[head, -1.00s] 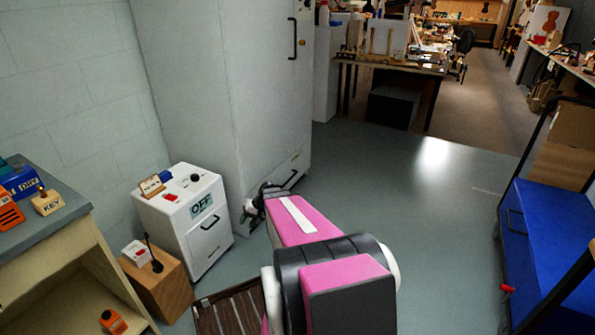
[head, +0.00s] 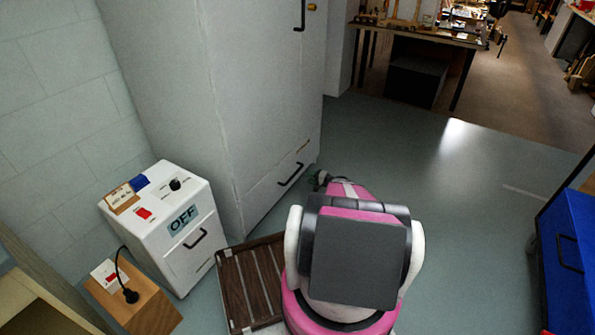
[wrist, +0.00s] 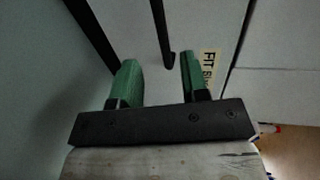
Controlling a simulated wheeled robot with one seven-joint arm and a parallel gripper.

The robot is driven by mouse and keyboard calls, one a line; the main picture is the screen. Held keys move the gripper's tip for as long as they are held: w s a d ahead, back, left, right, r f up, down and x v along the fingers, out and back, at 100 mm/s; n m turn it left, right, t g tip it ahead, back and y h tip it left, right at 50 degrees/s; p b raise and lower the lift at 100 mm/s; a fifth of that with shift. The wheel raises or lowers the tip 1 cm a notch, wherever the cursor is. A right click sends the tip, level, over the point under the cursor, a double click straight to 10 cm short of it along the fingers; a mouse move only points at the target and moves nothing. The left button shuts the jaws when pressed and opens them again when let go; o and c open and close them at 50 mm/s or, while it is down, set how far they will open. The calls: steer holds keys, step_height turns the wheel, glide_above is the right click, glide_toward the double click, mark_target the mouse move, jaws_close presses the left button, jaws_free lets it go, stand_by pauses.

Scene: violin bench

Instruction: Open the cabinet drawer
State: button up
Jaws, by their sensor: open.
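The tall grey cabinet (head: 215,100) stands against the wall in the head view. Its low drawer (head: 262,197) has a black bar handle (head: 291,174), and its front looks flush, so the drawer appears shut. In the wrist view the black handle (wrist: 160,35) runs down from the top edge, and its end shows between the green fingers of my gripper (wrist: 160,62). The fingers are apart and empty. I cannot tell how deep the handle sits between them. In the head view my pink arm hides most of the gripper, right of the drawer.
A white box marked OFF (head: 180,225) with its own handle stands left of the cabinet. A wooden block with a black plug (head: 150,300) and a brown slatted crate (head: 228,290) are nearby. A blue cabinet (head: 565,250) stands right. Open floor (head: 450,200) lies between.

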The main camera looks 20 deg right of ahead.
mark_target(295, 174)
steer(key=x, duration=1)
steer(key=shift+w+a, duration=0.15)
steer(key=shift+a, duration=0.05)
jaws_close()
